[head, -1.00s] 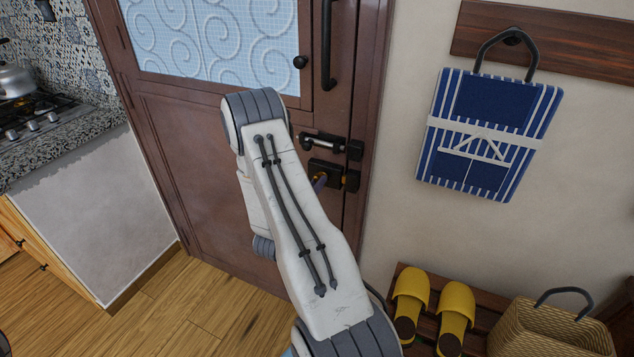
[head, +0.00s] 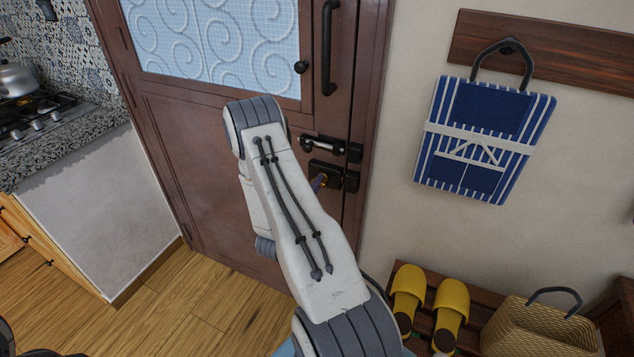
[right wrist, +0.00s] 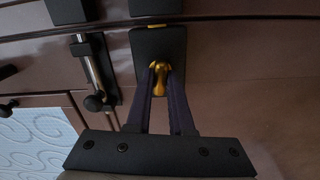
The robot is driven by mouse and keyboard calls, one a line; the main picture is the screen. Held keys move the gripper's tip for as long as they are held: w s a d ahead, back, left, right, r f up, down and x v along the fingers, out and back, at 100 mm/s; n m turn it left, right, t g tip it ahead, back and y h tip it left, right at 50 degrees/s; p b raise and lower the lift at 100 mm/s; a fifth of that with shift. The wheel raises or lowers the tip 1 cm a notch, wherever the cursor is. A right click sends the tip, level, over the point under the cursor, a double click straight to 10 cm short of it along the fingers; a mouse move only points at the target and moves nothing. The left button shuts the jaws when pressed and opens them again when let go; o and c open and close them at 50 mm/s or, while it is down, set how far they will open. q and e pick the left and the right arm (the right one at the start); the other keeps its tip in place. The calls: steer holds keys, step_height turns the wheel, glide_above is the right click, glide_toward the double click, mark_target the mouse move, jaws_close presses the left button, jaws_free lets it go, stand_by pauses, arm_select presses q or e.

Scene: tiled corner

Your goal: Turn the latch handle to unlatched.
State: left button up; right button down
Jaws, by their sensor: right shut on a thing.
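The latch on the brown door is a dark plate with a small brass handle (right wrist: 158,78), seen in the right wrist view. My right gripper (right wrist: 161,74) is shut on this handle, one dark finger on each side of it. The dark latch plate (right wrist: 159,45) lies beyond the fingertips, with a thin brass strip in the gap at its far edge. In the head view the latch plate (head: 331,171) shows right of my right arm, which hides most of the gripper. My left gripper cannot be made out.
A silver sliding bolt (head: 318,144) sits just above the latch, with a long black door pull (head: 328,50) higher up. A blue striped bag (head: 485,135) hangs on the right wall. Yellow slippers (head: 450,305) and a basket (head: 535,325) stand below it.

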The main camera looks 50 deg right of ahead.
steer(key=shift+w+n, duration=0.1)
steer(key=shift+n, duration=0.8)
steer(key=c, duration=0.8)
jaws_free()
steer(key=shift+a, duration=0.1)
steer(key=b+v, duration=0.1)
steer(key=v, duration=0.9)
